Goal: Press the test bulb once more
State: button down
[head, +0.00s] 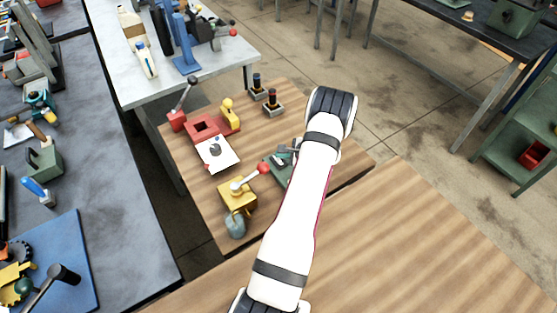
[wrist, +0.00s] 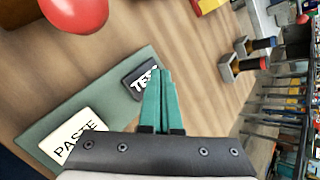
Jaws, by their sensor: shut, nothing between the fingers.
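A dark pad marked TEST (wrist: 140,84) sits on a green plate (wrist: 105,80) in the wrist view. A cream pad marked PASTE (wrist: 76,135) is on the same plate, nearer the lower left. My gripper (wrist: 160,74) is shut and empty, its green fingers together. The fingertips are at the right edge of the TEST pad and cover part of its lettering. I cannot tell whether they touch it. In the head view, the green plate (head: 277,166) is partly hidden by my arm and gripper. No part plainly shows as a bulb on the TEST pad.
A yellow block (head: 238,196) with a red-knobbed lever (head: 263,168) stands left of the plate, a grey-blue rounded piece (head: 235,225) in front. A red frame (head: 203,128), white card (head: 217,153) and two dark-handled posts (head: 271,102) stand farther back. Bare wood lies between.

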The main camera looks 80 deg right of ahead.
aim_at(282, 162)
jog(key=shift+f, duration=0.1)
dwell(0.3)
jog(key=shift+f, duration=0.3)
jog(key=shift+f, duration=0.4)
dwell(0.7)
jog(key=shift+r, duration=0.8)
jog(key=shift+r, duration=2.55)
